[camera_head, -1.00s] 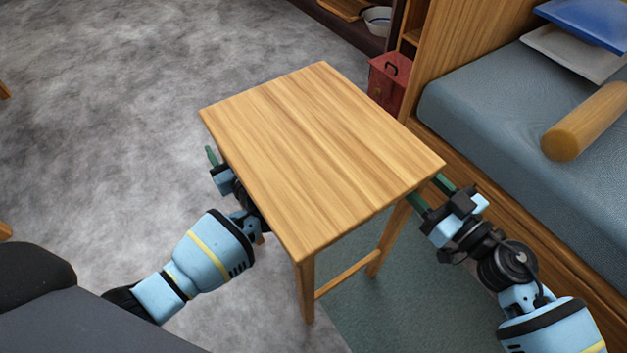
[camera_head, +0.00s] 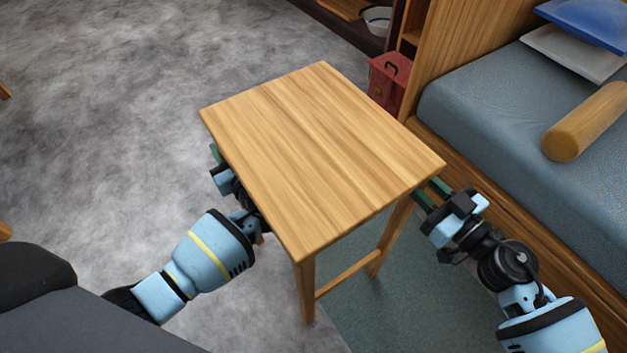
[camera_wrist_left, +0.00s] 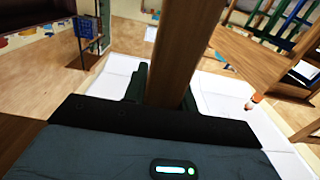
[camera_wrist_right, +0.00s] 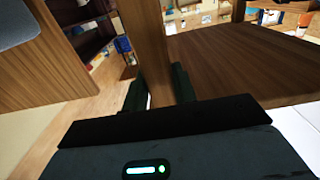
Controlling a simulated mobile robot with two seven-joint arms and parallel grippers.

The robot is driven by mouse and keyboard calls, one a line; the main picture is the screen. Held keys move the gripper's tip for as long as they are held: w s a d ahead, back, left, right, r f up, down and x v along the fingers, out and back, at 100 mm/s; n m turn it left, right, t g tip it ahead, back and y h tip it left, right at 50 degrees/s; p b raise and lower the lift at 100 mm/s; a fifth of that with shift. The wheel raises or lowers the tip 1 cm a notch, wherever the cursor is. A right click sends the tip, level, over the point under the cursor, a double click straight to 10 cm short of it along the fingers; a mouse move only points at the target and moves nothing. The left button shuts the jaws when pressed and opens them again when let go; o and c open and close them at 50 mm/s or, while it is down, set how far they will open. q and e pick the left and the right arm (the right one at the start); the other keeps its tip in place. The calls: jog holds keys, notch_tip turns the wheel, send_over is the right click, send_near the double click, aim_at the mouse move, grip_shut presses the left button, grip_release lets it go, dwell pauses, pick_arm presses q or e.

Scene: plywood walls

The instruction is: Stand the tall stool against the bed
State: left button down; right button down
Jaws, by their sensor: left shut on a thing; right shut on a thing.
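The tall stool (camera_head: 320,150) stands in the middle of the head view, with a square wooden top and wooden legs. The bed (camera_head: 520,110) with a blue-grey mattress is to its right, a gap apart from it. My left gripper (camera_head: 214,154) is at the stool's left side, partly hidden under the top; in the left wrist view it is shut on a stool leg (camera_wrist_left: 185,50). My right gripper (camera_head: 428,194) is at the right corner, between stool and bed; in the right wrist view it is shut on another leg (camera_wrist_right: 150,50).
A red box (camera_head: 390,82) stands by the bed's headboard, beyond the stool. A green-grey rug (camera_head: 400,300) lies beneath the stool's near side and runs toward the bed. Pillows (camera_head: 575,50) and a wooden-coloured bolster (camera_head: 585,122) lie on the bed.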

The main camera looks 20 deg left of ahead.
aim_at(217, 120)
pick_arm(q)
jog(key=shift+f, duration=0.1)
dwell(0.6)
